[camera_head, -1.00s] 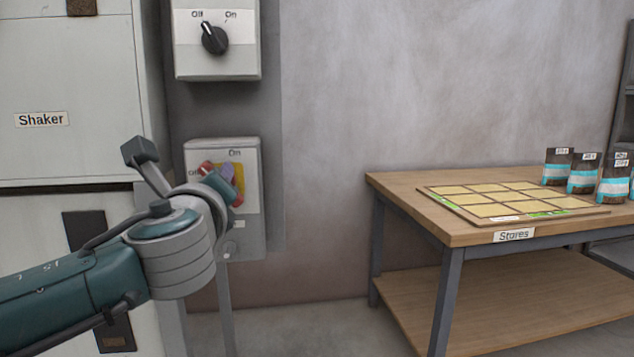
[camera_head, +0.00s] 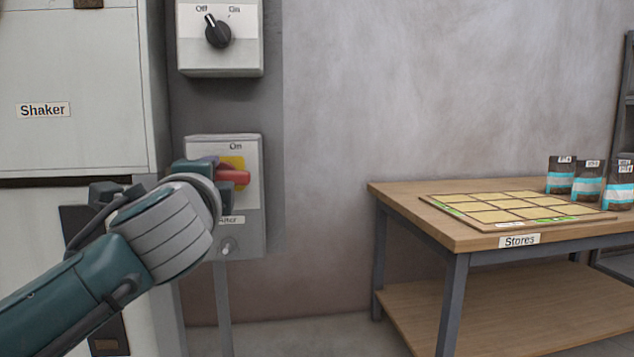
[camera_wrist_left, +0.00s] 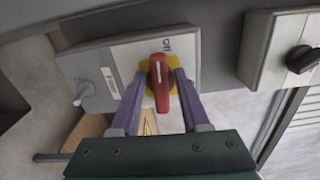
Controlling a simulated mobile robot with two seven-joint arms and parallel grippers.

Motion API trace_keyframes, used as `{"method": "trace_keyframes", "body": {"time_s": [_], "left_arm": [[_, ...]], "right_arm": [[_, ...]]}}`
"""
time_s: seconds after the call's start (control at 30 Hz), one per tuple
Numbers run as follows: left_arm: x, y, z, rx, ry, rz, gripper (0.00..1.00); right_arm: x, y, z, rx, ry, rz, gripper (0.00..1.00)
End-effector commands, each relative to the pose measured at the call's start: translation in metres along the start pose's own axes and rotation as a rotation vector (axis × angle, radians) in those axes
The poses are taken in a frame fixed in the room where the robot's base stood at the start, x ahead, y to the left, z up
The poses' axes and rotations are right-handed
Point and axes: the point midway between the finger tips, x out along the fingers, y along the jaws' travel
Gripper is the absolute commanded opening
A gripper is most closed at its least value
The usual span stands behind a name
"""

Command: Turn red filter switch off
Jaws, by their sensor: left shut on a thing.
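The red switch (camera_head: 233,176) sits on a yellow plate (camera_head: 239,163) on the lower grey box, under an "On" label; the "Off" label is hidden behind my arm in the head view. In the head view the red handle lies about level, pointing right. It also shows in the left wrist view (camera_wrist_left: 159,82), between the two purple fingers. My left gripper (camera_wrist_left: 160,88) is at the box face and shut on the red switch. My right gripper is in neither view.
An upper grey box (camera_head: 219,58) carries a black knob (camera_head: 218,32) turned toward "Off". A small grey toggle (camera_head: 227,246) sits below the red switch. A wooden table (camera_head: 404,198) labelled "Stores" stands at the right with a gridded board (camera_head: 510,207) and several bags. The wall between is clear.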

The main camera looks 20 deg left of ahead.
Motion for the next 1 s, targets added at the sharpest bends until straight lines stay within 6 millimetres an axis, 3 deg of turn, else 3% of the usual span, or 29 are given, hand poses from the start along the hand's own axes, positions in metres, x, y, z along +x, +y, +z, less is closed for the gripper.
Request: {"method": "trace_keyframes", "body": {"time_s": [0.73, 0.77, 0.83, 1.0], "left_arm": [[0.0000, 0.0008, -0.0001, -0.082, 0.000, 0.000, 0.00], [0.0000, 0.0008, -0.0001, -0.082, 0.000, 0.000, 0.49], [0.0000, 0.0008, -0.0001, -0.082, 0.000, 0.000, 0.55], [0.0000, 0.0009, -0.0001, -0.081, 0.000, 0.000, 0.55]], "right_arm": [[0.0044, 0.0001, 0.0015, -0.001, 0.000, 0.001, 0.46], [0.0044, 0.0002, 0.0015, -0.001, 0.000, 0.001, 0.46], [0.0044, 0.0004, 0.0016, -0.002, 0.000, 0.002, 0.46], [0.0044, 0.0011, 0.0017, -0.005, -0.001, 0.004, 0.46]]}}
